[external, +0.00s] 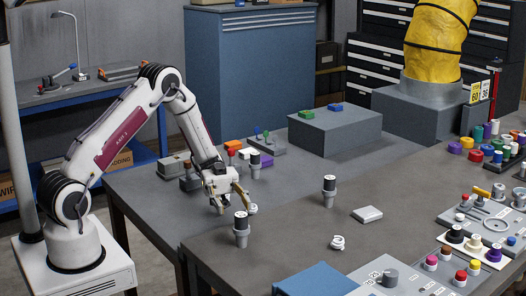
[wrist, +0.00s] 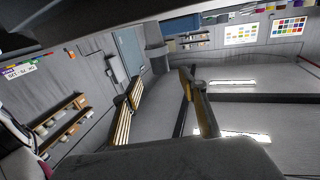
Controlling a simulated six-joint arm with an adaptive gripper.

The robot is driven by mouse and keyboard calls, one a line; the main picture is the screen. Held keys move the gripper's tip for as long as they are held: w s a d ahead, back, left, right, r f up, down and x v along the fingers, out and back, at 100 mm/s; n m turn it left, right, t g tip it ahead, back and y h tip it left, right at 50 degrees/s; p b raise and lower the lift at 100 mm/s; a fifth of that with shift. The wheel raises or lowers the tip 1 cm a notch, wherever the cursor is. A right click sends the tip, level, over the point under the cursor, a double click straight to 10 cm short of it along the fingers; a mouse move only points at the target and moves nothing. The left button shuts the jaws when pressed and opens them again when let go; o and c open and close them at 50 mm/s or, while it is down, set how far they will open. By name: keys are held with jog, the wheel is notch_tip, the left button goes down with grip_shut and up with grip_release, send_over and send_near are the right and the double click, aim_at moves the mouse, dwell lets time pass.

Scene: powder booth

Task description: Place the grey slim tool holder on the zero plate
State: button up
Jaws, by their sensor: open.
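My gripper (external: 233,204) is open above the left part of the table. In the wrist view its two fingers (wrist: 161,104) are wide apart with nothing between them. A slim upright holder (external: 241,236), grey below with a black top, stands just below and in front of the gripper. A similar grey and black holder (external: 329,193) stands upright farther right. I cannot tell which is the named grey slim tool holder.
A small white piece (external: 338,242) lies on the table front. A grey block (external: 335,130) stands at the back with green and blue pieces on top. Several coloured pots (external: 475,155) and fixtures crowd the right side. A blue panel (external: 316,280) is at the front edge.

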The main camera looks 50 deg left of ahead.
aim_at(241, 219)
jog(key=shift+d, duration=0.1)
jog(key=shift+x, duration=1.2)
jog(key=shift+x, duration=2.6)
jog(key=shift+f, duration=0.2)
grip_shut()
